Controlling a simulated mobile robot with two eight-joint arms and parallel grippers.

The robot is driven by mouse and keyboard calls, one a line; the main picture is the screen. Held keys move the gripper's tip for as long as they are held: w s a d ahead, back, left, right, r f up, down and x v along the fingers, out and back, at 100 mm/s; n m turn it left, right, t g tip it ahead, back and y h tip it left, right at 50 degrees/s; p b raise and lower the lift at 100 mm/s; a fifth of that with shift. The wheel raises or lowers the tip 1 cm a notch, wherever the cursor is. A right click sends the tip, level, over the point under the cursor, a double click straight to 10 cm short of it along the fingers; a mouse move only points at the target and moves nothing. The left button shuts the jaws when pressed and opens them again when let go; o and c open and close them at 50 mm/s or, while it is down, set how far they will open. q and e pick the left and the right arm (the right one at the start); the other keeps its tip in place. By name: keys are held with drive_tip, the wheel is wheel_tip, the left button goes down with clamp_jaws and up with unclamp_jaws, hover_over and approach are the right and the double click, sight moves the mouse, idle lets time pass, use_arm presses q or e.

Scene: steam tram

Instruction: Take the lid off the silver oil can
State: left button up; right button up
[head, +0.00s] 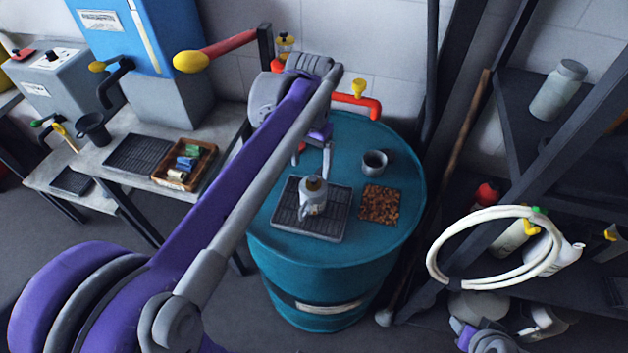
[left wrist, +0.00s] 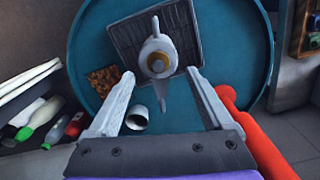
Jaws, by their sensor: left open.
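The silver oil can (head: 311,204) stands upright on a dark ribbed tray (head: 334,226) on top of a teal drum (head: 405,225). Its brass-coloured lid (head: 314,184) sits on the can's top. My left gripper (head: 313,160) is above and behind the can, open and empty. In the left wrist view the oil can (left wrist: 153,46) and its lid (left wrist: 158,62) lie ahead, between the lines of the two open fingers (left wrist: 159,76). No contact with the can shows. Part of my right arm shows at the lower right of the head view; its gripper cannot be made out.
A grey metal cup (head: 374,162) and a brown speckled mat (head: 380,204) are right of the tray. A red handle (head: 357,104) rises behind the drum. A bench (head: 122,190) with a parts box (head: 186,165) is left. A shelf with a white hose (head: 440,272) is right.

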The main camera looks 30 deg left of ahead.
sight(313, 177)
use_arm(q)
drive_tip(key=f, duration=0.5)
drive_tip(key=shift+w+d+f, duration=0.15)
drive_tip(key=shift+w+f, duration=0.1)
drive_tip(key=shift+f, duration=0.05)
clamp_jaws()
